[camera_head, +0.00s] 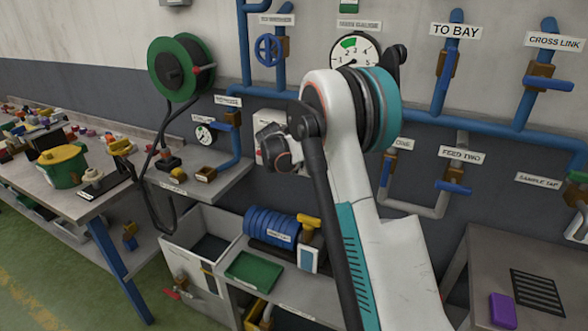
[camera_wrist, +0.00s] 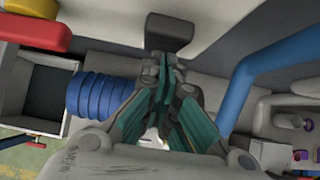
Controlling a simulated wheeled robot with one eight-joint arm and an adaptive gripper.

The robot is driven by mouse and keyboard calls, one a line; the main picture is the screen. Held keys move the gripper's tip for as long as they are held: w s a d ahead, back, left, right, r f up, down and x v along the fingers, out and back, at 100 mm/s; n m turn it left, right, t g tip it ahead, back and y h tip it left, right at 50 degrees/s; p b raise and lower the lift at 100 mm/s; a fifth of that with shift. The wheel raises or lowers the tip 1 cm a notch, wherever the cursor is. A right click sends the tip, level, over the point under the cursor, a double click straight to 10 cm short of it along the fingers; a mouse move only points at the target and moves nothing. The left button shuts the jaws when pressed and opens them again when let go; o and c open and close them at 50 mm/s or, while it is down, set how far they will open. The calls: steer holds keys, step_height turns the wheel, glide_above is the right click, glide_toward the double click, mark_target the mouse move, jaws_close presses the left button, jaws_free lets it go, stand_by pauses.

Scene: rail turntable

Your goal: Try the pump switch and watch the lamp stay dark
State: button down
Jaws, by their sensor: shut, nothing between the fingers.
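A pale box (camera_head: 270,122) on the wall, partly hidden behind my arm, may hold the pump switch; no label on it is readable. My gripper cannot be told apart from the dark parts of my arm in the head view. In the wrist view my gripper (camera_wrist: 168,62) is shut and empty, its fingertips together. A dark block on a short stem (camera_wrist: 170,28) stands just beyond the fingertips against a pale surface. It may be the switch's lever, and I cannot tell whether the fingers touch it. I cannot make out a lamp in either view.
Blue pipes (camera_head: 478,133) with valves run along the wall. A shelf (camera_head: 222,180) holds small items left of my arm. A table (camera_head: 465,290) stands at right.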

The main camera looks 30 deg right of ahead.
steer(key=shift+r, duration=0.2)
steer(key=shift+r+p, duration=0.4)
steer(key=shift+r, duration=0.3)
steer(key=shift+a, duration=0.1)
